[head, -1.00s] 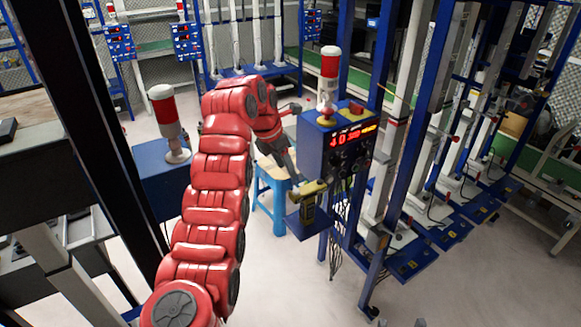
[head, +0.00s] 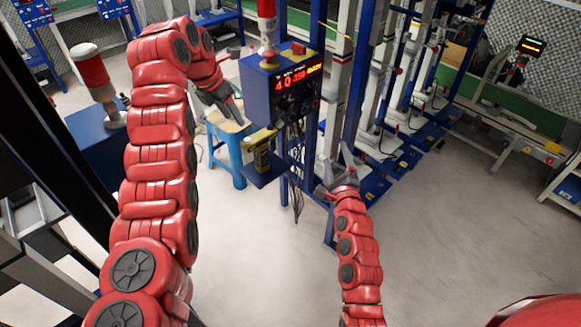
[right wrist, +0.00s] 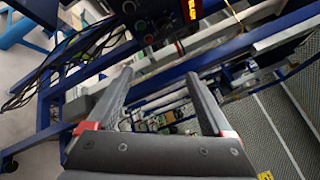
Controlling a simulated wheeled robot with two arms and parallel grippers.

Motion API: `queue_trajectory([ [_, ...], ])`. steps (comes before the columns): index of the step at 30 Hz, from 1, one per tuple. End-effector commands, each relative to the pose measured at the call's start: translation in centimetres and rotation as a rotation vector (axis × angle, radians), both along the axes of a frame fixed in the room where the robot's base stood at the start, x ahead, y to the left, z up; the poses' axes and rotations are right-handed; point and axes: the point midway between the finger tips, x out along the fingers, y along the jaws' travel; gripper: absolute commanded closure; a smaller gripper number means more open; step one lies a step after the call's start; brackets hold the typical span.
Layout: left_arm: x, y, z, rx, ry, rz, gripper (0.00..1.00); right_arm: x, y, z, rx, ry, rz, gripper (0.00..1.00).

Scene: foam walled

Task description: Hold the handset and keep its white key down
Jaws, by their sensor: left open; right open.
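A small yellow-and-dark device (head: 262,158), which looks like the handset, is upright on a small blue shelf (head: 268,176) below the control box. No white key can be made out on it. My left gripper (head: 231,112) is open, above and to the left of the device and apart from it. My right gripper (head: 338,168) is to the right of the device, also apart from it. In the right wrist view my right gripper (right wrist: 160,80) is open, with nothing between its fingers.
A blue control box (head: 281,92) with a red display stands above the shelf on a blue frame, with cables hanging below. A blue stool (head: 226,137) is behind left. A red-and-white lamp (head: 96,80) stands at left. The floor in front is clear.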

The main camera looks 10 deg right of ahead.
Motion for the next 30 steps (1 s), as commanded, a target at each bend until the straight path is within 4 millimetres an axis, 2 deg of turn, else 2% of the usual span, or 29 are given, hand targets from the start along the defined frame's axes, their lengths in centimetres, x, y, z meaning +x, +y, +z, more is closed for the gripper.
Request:
queue_trajectory([
  [2,0.0,0.0,0.0,0.0,0.0,0.0,0.5,1.1,1.9,-0.2,0.175,0.083,0.093,0.15],
  [5,0.0,0.0,0.0,0.0,0.0,0.0,0.5,1.7,4.8,-0.9,0.392,0.215,0.208,0.15],
  [9,0.0,0.0,0.0,0.0,0.0,0.0,0.5,1.2,8.8,-0.9,0.634,0.4,0.334,0.15],
  [12,0.0,0.0,0.0,0.0,0.0,0.0,0.5,0.3,10.9,-0.9,0.75,0.513,0.39,0.15],
  [15,0.0,0.0,0.0,0.0,0.0,0.0,0.5,-0.4,12.3,-0.8,0.821,0.597,0.423,0.15],
  [20,0.0,0.0,0.0,0.0,0.0,0.0,0.5,-0.8,13.4,-0.8,0.868,0.659,0.443,0.15],
  [25,0.0,0.0,0.0,0.0,0.0,0.0,0.5,0.5,14.7,-1.6,0.871,0.67,0.446,0.15],
  [30,0.0,0.0,0.0,0.0,0.0,0.0,0.5,2.9,16.4,-2.5,0.87,0.665,0.446,0.15],
])
